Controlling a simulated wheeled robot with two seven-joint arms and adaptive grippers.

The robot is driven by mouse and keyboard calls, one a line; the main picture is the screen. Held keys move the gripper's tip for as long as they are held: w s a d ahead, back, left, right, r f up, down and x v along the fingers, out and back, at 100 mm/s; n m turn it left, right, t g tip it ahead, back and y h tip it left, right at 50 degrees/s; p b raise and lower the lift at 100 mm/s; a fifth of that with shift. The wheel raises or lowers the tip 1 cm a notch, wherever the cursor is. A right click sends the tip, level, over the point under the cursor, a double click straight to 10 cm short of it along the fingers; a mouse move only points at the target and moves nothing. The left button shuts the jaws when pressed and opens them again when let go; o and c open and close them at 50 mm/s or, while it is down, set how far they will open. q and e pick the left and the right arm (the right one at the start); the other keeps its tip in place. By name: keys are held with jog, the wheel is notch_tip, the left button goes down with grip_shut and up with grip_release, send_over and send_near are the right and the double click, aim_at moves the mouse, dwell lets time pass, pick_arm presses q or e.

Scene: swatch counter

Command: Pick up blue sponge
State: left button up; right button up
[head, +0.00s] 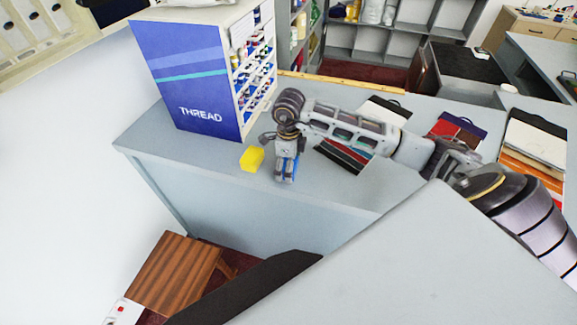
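My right gripper (286,174) points down over the counter, near its front edge. A small blue thing, which looks like the blue sponge (281,178), shows in narrow strips at and between the fingers. Most of it is hidden by the fingers. I cannot tell whether the fingers press on it or stand open around it, or whether it rests on the counter. A yellow sponge-like block (252,159) lies on the counter just left of the gripper. My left gripper is not in view.
A blue and white thread cabinet (190,85) stands on the counter (200,163) behind the yellow block. Swatch boards (459,130) lie at the right under and beyond my arm. A wooden stool (172,270) stands below the counter at the left.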

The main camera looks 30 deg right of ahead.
jog(key=shift+c, duration=0.3)
jog(key=c, duration=0.9)
jog(key=shift+o, duration=0.2)
jog(key=shift+r, duration=0.1)
jog(key=shift+r+b, duration=0.9)
jog(key=shift+r, duration=3.95)
jog(key=shift+o, duration=1)
jog(key=shift+c, duration=1.4)
